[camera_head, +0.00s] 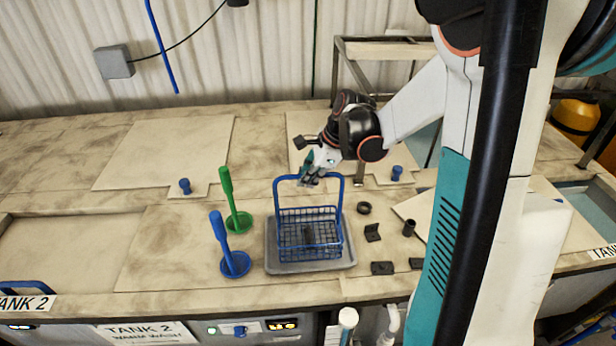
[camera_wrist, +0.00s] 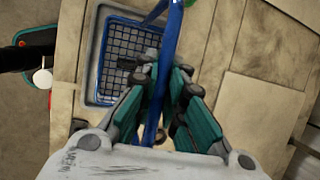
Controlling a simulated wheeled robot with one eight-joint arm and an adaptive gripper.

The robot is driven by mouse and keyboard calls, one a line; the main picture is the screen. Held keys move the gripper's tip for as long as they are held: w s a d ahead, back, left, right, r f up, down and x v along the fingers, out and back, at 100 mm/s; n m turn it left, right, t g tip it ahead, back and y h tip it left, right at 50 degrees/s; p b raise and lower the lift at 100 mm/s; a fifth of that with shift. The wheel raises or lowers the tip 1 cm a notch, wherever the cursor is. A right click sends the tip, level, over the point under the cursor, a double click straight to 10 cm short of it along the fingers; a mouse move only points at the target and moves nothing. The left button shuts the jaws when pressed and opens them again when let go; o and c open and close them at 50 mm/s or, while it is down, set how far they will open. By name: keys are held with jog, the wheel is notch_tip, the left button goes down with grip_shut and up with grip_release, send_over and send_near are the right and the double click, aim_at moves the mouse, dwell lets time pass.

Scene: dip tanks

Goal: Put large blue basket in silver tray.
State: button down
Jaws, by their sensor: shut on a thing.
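The large blue basket (camera_head: 310,238) is a wire basket with a tall arched handle, and a small dark part shows inside it. It appears upright, in or just above the silver tray (camera_head: 272,262); I cannot tell whether it touches the tray floor. My gripper (camera_head: 312,178) is shut on the top bar of the basket's handle. In the wrist view the blue handle runs between my gripper's fingers (camera_wrist: 165,108), with the basket (camera_wrist: 128,62) below, inside the outline of the tray (camera_wrist: 92,75).
A green-handled tool (camera_head: 230,200) and a blue-handled tool (camera_head: 222,245) stand left of the tray. Several small black parts, including a ring (camera_head: 363,208) and a bracket (camera_head: 373,233), lie to the right. Blue-knobbed lids cover openings behind.

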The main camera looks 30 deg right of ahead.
jog(key=shift+f, duration=0.15)
jog(key=shift+s, duration=0.1)
jog(key=shift+f, duration=0.15)
jog(key=c, duration=1.7)
grip_release()
jog(key=b+v, duration=0.1)
jog(key=v, duration=1.1)
jog(key=shift+r, duration=0.25)
